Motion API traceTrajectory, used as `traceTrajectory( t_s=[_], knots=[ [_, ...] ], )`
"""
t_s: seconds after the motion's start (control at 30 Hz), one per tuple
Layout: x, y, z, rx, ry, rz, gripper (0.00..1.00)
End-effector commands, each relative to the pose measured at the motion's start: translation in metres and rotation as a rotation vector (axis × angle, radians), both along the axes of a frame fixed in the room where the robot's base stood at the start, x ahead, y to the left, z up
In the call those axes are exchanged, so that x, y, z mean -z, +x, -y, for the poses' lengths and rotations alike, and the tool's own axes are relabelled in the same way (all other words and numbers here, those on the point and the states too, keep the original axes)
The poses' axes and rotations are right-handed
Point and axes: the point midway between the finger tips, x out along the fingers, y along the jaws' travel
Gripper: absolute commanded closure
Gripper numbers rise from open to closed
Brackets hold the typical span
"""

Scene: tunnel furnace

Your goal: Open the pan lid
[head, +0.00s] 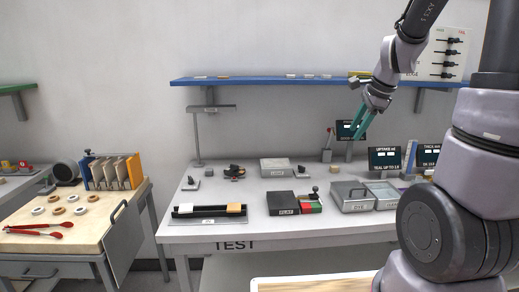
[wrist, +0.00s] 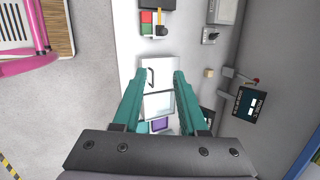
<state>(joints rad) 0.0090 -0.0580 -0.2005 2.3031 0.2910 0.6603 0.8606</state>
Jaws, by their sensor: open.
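A grey metal pan with a flat lid (head: 351,189) stands on the white workbench, right of its middle. A dark bar handle stands up on the lid, and the lid lies closed. In the wrist view the lid (wrist: 163,66) shows beyond my fingertips, with the handle (wrist: 151,76) near its left edge. My gripper (head: 357,126) is open and empty, well above and behind the pan in the head view. Its two teal fingers also show in the wrist view (wrist: 161,74), apart with nothing between them.
A shallow tray (head: 384,204) stands right beside the pan. A black box (head: 282,204) and red and green blocks (head: 310,207) stand to its left. Small dark screens (head: 384,160) stand behind. A blue shelf (head: 270,81) runs along the wall. A side table (head: 60,240) holds rings and red tongs.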

Motion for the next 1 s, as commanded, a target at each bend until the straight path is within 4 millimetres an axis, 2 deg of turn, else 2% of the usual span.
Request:
traceTrajectory(
  t_s=[0.03,0.2,0.33,0.5,0.6,0.77,0.9,1.0],
  knots=[
    [-0.021,-0.014,-0.011,-0.095,-0.031,0.046,0.58],
    [-0.069,-0.067,-0.04,-0.444,-0.186,0.181,0.58],
    [-0.094,-0.11,-0.056,-0.688,-0.331,0.274,0.58],
    [-0.109,-0.154,-0.068,-0.922,-0.5,0.351,0.58],
    [-0.113,-0.168,-0.071,-1.0,-0.564,0.374,0.58],
    [-0.113,-0.176,-0.073,-1.047,-0.6,0.383,0.58],
    [-0.113,-0.173,-0.072,-1.04,-0.594,0.376,0.58],
    [-0.11,-0.159,-0.067,-1.001,-0.565,0.349,0.58]
  ],
)
